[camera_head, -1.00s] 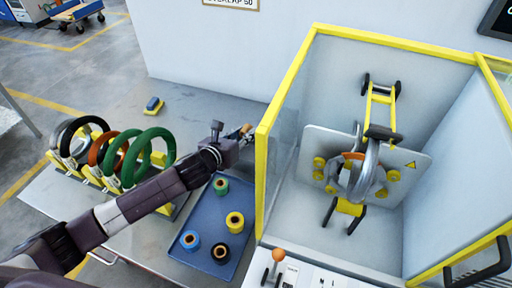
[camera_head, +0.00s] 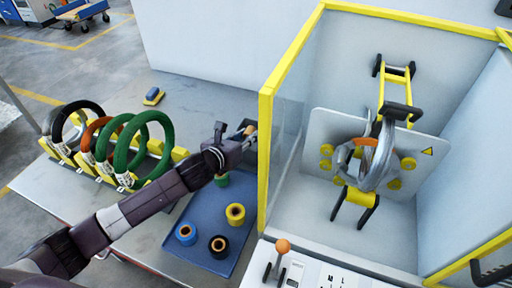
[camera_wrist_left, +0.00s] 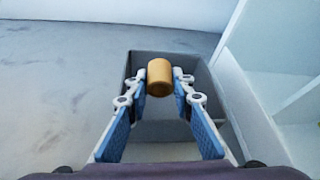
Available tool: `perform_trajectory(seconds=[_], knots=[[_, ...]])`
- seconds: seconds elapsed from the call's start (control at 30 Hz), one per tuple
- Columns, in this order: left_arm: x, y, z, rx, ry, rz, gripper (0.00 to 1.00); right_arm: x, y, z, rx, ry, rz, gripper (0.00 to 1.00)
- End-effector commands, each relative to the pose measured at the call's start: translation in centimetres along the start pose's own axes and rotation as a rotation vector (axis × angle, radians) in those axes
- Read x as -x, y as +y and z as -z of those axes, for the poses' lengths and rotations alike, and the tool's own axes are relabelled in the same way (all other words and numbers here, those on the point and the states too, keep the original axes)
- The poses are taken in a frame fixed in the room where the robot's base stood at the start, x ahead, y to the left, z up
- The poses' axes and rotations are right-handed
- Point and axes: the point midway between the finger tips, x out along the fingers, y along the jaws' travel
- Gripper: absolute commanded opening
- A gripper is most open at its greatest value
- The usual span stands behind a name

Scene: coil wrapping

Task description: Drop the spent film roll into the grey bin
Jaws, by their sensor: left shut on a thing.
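The spent film roll (camera_wrist_left: 159,77) is a small tan-orange cylinder. It sits between the fingertips of my left gripper (camera_wrist_left: 159,84) in the left wrist view, with the gripper shut on it. The grey bin (camera_wrist_left: 138,61) lies below and beyond the fingers in that view, open side up, and the roll appears over its opening. The fingers hide part of the bin. In the head view the roll (camera_head: 250,130) shows as a small orange spot at the tip of my left gripper, beside the machine's glass side. My right gripper is not in view.
A yellow-framed enclosure (camera_head: 266,130) stands right of the left gripper. A blue tray (camera_head: 190,262) with several film rolls lies below the arm. A rack with black, orange and green coils (camera_head: 125,150) stands at left.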

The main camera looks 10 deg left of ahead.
Motion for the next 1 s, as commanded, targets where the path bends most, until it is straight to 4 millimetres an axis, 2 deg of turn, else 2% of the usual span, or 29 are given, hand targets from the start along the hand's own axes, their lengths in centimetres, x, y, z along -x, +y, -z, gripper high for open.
perform_trajectory(seconds=[0.1, 0.13, 0.3, 0.67, 0.83, 1.0], knots=[[0.0, 0.0, -0.1, 0.0, 0.0, 0.0, 0.0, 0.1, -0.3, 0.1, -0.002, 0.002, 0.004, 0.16], [0.0, 0.0, 0.0, 0.0, 0.0, 0.0, 0.25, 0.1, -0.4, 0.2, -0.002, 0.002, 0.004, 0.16], [0.0, 0.0, 0.0, 0.0, 0.0, 0.0, 0.42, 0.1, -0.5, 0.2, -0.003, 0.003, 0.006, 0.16], [0.4, 0.0, 0.0, 0.0, 0.001, 0.0, 0.42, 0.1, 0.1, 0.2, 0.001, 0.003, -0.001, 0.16], [2.3, 0.1, 0.0, -0.002, 0.001, 0.0, 0.42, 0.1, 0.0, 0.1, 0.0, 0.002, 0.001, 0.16], [5.4, 0.1, 0.1, -0.004, 0.002, 0.001, 0.42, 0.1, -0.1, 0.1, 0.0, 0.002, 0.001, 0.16]])
